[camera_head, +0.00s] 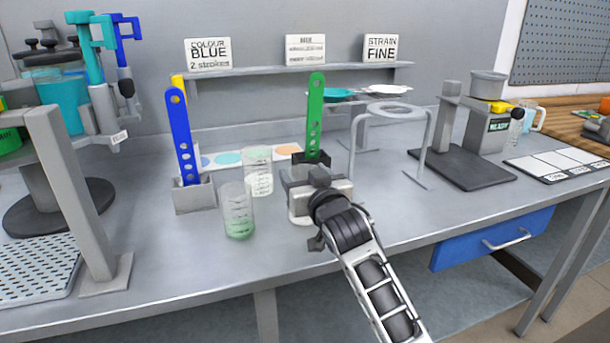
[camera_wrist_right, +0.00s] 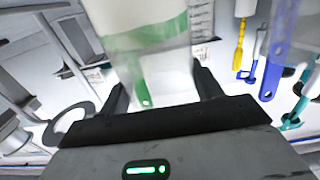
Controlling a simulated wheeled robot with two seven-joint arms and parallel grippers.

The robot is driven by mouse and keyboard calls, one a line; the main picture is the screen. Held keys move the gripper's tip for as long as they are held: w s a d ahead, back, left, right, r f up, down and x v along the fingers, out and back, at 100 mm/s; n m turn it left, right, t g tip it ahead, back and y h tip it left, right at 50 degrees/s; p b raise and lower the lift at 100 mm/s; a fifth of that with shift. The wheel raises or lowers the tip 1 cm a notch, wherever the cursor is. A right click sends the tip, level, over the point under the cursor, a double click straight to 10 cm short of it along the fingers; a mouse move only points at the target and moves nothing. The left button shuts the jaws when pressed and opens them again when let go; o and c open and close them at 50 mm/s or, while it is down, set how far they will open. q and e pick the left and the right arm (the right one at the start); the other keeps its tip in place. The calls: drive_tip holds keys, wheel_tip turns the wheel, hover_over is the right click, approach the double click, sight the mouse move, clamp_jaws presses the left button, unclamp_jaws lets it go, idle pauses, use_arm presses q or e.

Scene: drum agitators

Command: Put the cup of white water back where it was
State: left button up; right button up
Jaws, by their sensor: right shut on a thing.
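My right gripper (camera_head: 318,190) is shut on a clear cup with white contents (camera_head: 300,217), near the front middle of the bench. The gripper hides much of this cup; I cannot tell whether its base touches the bench. In the right wrist view the cup (camera_wrist_right: 142,25) is between the fingers, with a green band showing on or through it. A second clear cup with whitish contents (camera_head: 258,178) stands to the left, and a cup with pale green contents (camera_head: 238,215) stands in front of that one. My left gripper is out of view.
A blue perforated paddle (camera_head: 181,135) stands in a grey holder on the left. A green paddle (camera_head: 314,120) stands just behind my gripper. A strip with coloured discs (camera_head: 228,159) lies behind the cups. A ring stand (camera_head: 393,112) is to the right. Bare bench lies front right.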

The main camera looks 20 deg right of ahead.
drive_tip(key=shift+f, duration=0.15)
drive_tip(key=o, duration=1.6)
drive_tip(key=s, duration=1.2)
drive_tip(key=shift+d+r, duration=0.2)
